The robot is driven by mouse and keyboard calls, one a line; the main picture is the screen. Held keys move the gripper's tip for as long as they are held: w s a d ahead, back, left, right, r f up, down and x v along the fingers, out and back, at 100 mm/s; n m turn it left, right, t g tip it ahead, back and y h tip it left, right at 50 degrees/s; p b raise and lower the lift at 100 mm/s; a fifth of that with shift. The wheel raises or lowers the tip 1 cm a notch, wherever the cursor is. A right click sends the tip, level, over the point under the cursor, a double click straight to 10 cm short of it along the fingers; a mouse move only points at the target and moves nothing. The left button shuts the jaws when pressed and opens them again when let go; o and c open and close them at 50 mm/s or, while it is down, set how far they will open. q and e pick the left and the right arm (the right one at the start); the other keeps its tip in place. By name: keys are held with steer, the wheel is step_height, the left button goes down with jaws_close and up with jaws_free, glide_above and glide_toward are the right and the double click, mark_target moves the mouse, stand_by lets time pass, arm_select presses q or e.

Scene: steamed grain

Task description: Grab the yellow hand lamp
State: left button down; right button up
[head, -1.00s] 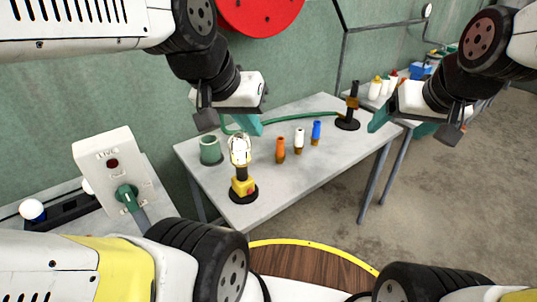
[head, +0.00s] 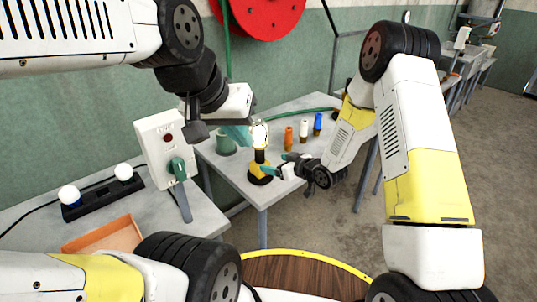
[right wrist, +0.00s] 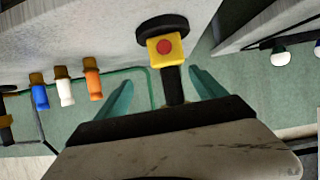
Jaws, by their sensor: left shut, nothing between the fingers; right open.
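The yellow hand lamp (head: 259,168) stands upright on a round black base on the grey table, with a caged bulb on top. In the right wrist view, the lamp's yellow box with a red button (right wrist: 165,48) shows beyond my open fingers, and its black handle lies between them. My right gripper (head: 276,166) is open and close beside the lamp, from the right; contact cannot be told. My left gripper (head: 238,133) is shut and empty, above the table's left part, left of the lamp's bulb.
An orange (head: 289,138), a white (head: 304,130) and a blue bottle-like piece (head: 318,123) stand right of the lamp. A green cup (head: 225,145) stands behind left. A socket box (head: 160,140), bulb holder (head: 100,197) and orange tray (head: 103,238) are on the left bench.

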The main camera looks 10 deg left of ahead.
mark_target(260, 164)
steer(key=shift+s+a+f, duration=0.3)
steer(key=shift+a+f, duration=0.5)
steer(key=shift+f, duration=0.05)
steer(key=shift+y, duration=0.3)
steer(key=x, duration=0.7)
steer(key=shift+w+a, duration=0.1)
steer(key=shift+w, duration=0.05)
jaws_close()
